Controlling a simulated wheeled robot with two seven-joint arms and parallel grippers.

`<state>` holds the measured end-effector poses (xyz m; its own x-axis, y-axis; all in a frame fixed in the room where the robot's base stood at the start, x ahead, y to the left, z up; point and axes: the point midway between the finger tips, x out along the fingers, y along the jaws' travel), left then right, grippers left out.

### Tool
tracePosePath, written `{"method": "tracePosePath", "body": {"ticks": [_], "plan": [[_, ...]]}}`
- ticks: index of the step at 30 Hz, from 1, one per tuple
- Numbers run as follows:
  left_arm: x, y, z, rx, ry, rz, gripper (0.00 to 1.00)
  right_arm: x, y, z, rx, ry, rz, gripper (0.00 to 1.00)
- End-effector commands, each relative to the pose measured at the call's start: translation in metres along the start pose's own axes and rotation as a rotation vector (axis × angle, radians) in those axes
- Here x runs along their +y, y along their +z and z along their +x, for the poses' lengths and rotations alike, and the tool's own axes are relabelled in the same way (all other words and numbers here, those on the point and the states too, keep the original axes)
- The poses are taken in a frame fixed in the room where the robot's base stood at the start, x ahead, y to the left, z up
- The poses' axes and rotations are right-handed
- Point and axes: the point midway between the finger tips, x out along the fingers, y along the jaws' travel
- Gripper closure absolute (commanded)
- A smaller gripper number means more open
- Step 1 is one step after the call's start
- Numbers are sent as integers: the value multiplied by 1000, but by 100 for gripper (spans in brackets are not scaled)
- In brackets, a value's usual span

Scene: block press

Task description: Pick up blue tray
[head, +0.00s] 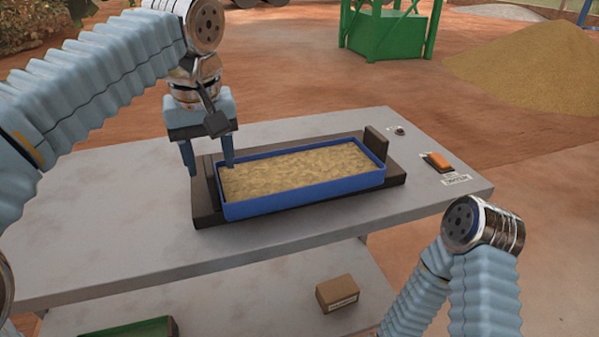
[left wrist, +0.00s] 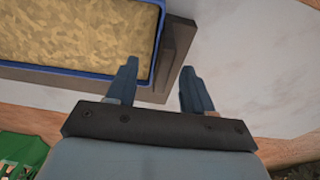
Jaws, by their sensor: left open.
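The blue tray (head: 300,201) is long and shallow and filled with a sandy, tan material. It sits in a dark base on the grey table in the head view. Its corner also shows at the upper left of the left wrist view (left wrist: 100,70). My left gripper (head: 210,170) is open and points down at the tray's left end. I cannot tell whether a finger touches the rim. My right arm shows at lower right; its gripper is out of frame.
The grey table (head: 110,230) has free room left of the base. An orange switch (head: 437,161) and a small knob (head: 399,130) are at its right. A dark upright block (head: 376,141) stands at the tray's right end. A small brown box (head: 337,292) sits on the lower shelf.

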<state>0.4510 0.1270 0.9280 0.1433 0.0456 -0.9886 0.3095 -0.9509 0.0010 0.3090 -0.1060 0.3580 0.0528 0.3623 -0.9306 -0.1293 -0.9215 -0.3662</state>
Motion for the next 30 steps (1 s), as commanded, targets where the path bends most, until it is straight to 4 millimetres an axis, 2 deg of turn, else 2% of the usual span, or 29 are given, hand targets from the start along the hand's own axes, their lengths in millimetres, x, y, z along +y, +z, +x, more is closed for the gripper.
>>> {"method": "tracePosePath", "body": {"ticks": [6,9,17,27,30], "plan": [[-2,-3,34,-3,-3,1,48,0,0,0,0,0,0,100],[-2,-3,45,-2,-2,0,48,0,0,-1,0,0,0,100],[-2,-4,48,-1,-1,0,48,0,0,-1,0,0,0,100],[-2,-4,48,-1,-1,0,100,0,0,-1,0,0,0,100],[-2,-4,48,-1,-1,0,100,0,0,-1,0,0,0,100]]}}
